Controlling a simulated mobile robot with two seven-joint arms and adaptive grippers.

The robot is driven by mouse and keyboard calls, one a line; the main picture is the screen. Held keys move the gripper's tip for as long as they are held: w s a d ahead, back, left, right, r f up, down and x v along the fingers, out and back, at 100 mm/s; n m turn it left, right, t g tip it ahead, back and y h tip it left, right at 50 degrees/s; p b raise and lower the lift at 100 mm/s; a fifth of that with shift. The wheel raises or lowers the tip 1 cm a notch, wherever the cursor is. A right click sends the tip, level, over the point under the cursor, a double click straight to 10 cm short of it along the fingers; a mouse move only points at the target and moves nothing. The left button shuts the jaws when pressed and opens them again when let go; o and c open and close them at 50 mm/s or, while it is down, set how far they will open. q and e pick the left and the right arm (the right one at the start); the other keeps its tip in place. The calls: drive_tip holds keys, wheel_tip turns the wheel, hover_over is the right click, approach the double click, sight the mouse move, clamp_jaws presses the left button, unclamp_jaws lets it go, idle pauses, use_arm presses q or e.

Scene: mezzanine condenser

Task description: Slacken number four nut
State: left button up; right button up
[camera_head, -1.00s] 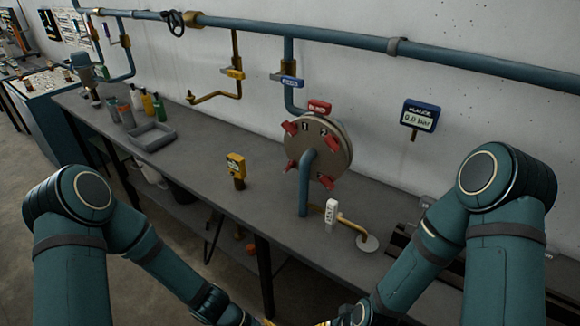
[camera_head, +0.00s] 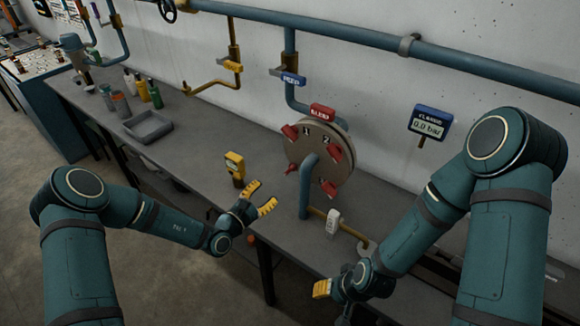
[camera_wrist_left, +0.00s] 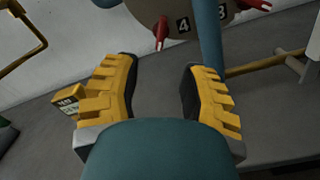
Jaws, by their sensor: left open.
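The round flange (camera_head: 340,134) stands on a blue pipe over the bench, with red nuts round its face. Number four nut (camera_head: 292,168) is at its lower left; in the left wrist view this red nut (camera_wrist_left: 161,36) hangs beside the label 4 (camera_wrist_left: 183,24). My left gripper (camera_head: 266,196) is open and empty, below and left of that nut, apart from it. In the left wrist view its open fingers (camera_wrist_left: 158,68) lie below the nut. My right gripper (camera_head: 322,289) is low at the front; its yellow finger shows but its opening is unclear.
A yellow meter (camera_head: 235,165) stands on the bench close to my left gripper. A wall display (camera_head: 428,126) reads 0.0 bar. A grey tray (camera_head: 148,127) and bottles stand further left.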

sight(288, 172)
use_arm(q)
drive_tip(key=x, duration=1.3)
drive_tip(key=shift+s, duration=0.1)
clamp_jaws()
